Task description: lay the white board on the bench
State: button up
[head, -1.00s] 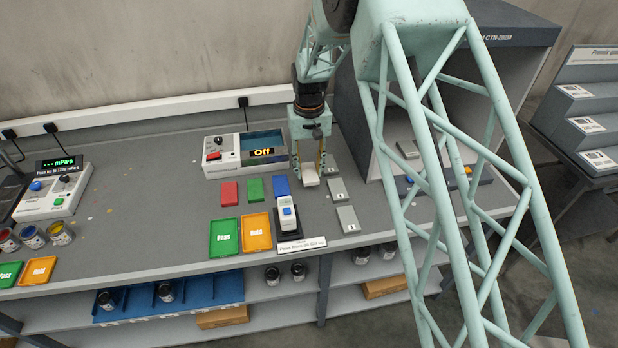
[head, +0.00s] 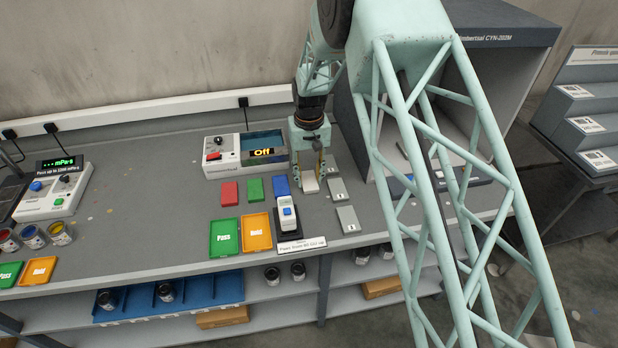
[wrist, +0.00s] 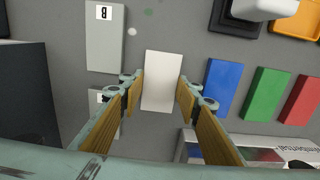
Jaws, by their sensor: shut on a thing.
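The white board (head: 309,185) is a small flat slab between the two fingers of my gripper (head: 309,177), which is shut on it. In the wrist view the board (wrist: 162,80) lies between the fingertips (wrist: 161,84), its long side running away from the camera. The grey bench (head: 150,205) is directly below. The board is over or at its surface, between the blue plate and the grey plates; I cannot tell whether it touches the bench.
Grey plates (head: 348,219) lie right of the board. Blue (head: 281,186), green (head: 255,188) and red (head: 230,193) plates lie left. A white-and-black device (head: 287,213) stands in front. A box with an "Off" display (head: 222,157) is behind left; a grey cabinet (head: 360,135) stands right.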

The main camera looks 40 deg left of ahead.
aim_at(309, 180)
jog(key=shift+f, duration=0.1)
jog(key=o, duration=0.9)
notch_tip(309, 180, up, 12)
dwell(0.7)
dwell(0.5)
